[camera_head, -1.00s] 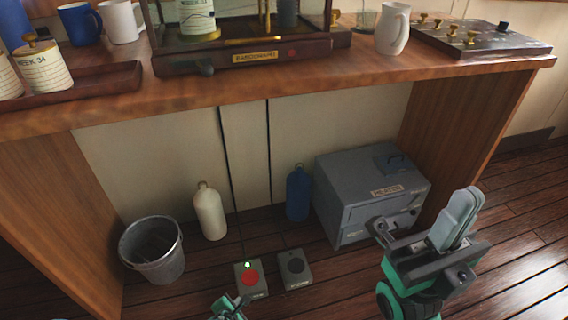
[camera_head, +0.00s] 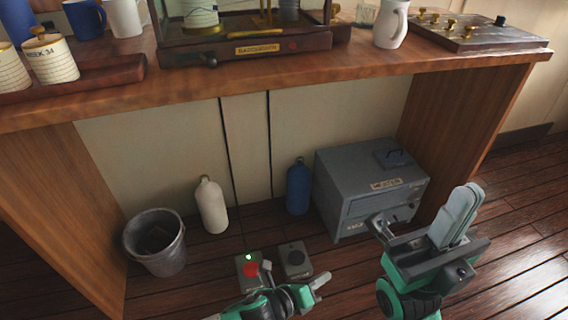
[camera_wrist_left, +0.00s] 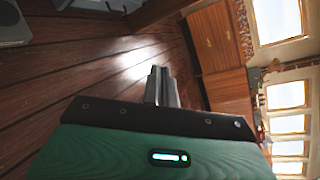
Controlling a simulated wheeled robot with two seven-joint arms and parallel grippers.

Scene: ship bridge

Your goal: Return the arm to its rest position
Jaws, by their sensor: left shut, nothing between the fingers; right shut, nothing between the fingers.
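My left arm comes in at the bottom middle of the head view. Its gripper (camera_head: 321,281) points right, low in front of the two button boxes. In the left wrist view the left fingers (camera_wrist_left: 160,74) are together with nothing between them, over bare wooden floor. My right gripper (camera_head: 470,197) is at the lower right of the head view, fingers together and pointing up, empty, in front of the grey metal box. The left arm partly covers the red-button box (camera_head: 249,269), whose green light is lit. The black-button box (camera_head: 295,261) is beside it.
A wooden desk (camera_head: 330,72) spans above, with mugs and a glass case on top. Below are a metal bucket (camera_head: 156,243), a white bottle (camera_head: 211,206), a blue bottle (camera_head: 298,188) and a grey metal box (camera_head: 365,185). The floor at right (camera_head: 525,235) is clear.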

